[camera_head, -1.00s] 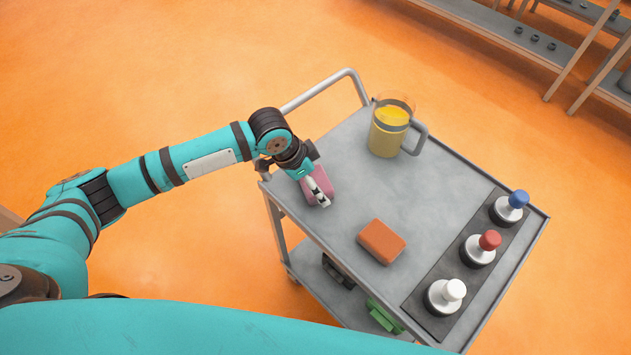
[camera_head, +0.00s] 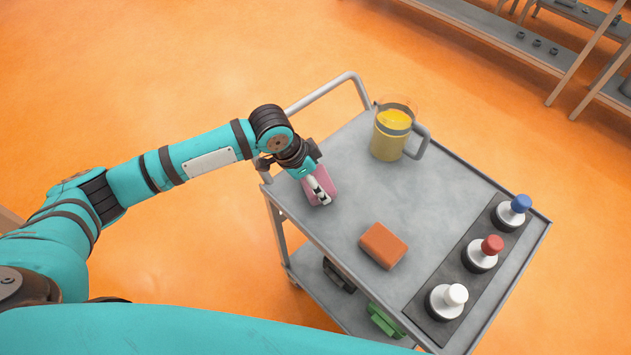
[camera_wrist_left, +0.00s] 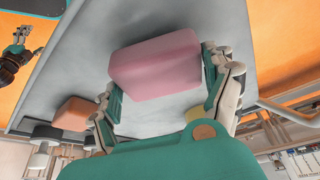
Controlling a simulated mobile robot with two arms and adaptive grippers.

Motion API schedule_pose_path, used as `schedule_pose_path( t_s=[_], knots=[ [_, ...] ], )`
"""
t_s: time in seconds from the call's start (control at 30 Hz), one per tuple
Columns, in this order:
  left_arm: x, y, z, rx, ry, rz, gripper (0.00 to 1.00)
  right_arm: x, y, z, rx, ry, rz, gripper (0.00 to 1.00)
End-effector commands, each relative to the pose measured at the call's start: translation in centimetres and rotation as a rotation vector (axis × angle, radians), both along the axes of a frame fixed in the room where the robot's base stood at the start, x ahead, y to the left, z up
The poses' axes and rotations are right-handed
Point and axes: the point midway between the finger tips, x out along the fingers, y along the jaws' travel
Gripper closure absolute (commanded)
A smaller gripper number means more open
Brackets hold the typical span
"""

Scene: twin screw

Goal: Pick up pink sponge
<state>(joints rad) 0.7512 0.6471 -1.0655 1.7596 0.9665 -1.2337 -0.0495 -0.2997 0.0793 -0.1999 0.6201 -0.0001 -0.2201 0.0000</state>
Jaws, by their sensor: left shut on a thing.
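The pink sponge (camera_head: 325,180) is at the left side of the grey cart top (camera_head: 425,190), partly hidden by my left gripper (camera_head: 319,194). In the left wrist view the sponge (camera_wrist_left: 155,65) shows as a pink block between the two fingers of my left gripper (camera_wrist_left: 162,85). That gripper is shut on the sponge. Whether the sponge is clear of the cart top cannot be told.
An orange sponge (camera_head: 383,245) lies near the cart's front. A jug of yellow liquid (camera_head: 390,140) stands at the back. Blue, red and white knobbed stands (camera_head: 481,255) line the right side. A green object (camera_head: 384,320) is on the lower shelf.

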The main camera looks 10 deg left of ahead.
Motion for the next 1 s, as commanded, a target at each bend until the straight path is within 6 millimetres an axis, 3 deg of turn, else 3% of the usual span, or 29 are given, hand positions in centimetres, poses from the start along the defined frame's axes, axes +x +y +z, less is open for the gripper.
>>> schedule_pose_path(
  t_s=[0.13,0.6,0.8,1.0],
  knots=[
    [0.1,0.0,2.2,-0.001,-0.005,-0.002,0.42,0.0,0.0,-0.5,0.0,0.0,0.0,0.16],
    [-10.6,-2.2,3.1,0.0,0.0,-0.004,0.42,0.0,0.0,-1.7,0.0,0.0,0.0,0.16],
    [-13.8,-2.8,3.4,-0.001,0.0,-0.004,0.42,0.0,0.0,-1.9,0.0,0.0,0.0,0.16],
    [-15.3,-3.2,3.6,0.0,0.0,-0.001,0.42,0.0,0.0,-2.0,0.0,0.0,0.0,0.16]
  ],
)
